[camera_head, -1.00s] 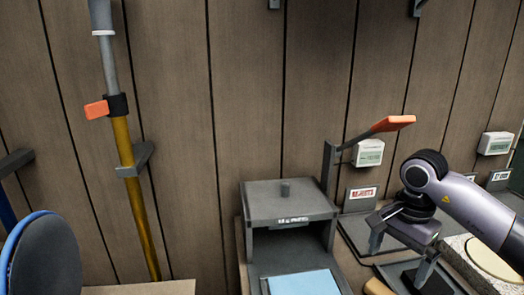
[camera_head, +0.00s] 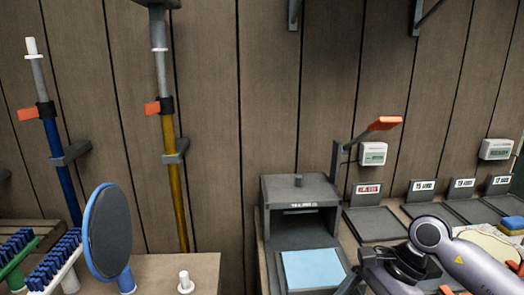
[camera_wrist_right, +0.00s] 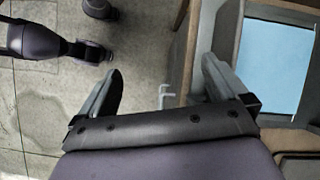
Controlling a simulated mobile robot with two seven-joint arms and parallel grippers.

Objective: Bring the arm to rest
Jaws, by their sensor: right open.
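My right arm comes in from the right in the head view, and its gripper (camera_head: 372,278) is low at the bottom edge, partly cut off. In the right wrist view the two fingers of my right gripper (camera_wrist_right: 162,78) stand wide apart with nothing held between them. Below and between the fingers are the grey floor and a wooden bench side. My left gripper is not identifiable in either view.
A grey box (camera_head: 298,190) and a tray with a light blue sheet (camera_head: 312,270) stand left of my right gripper. Labelled dark pads (camera_head: 374,224) line the bench behind it. Poles (camera_head: 170,160) and brushes (camera_head: 52,268) are at left. Open floor (camera_wrist_right: 40,110) shows in the wrist view.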

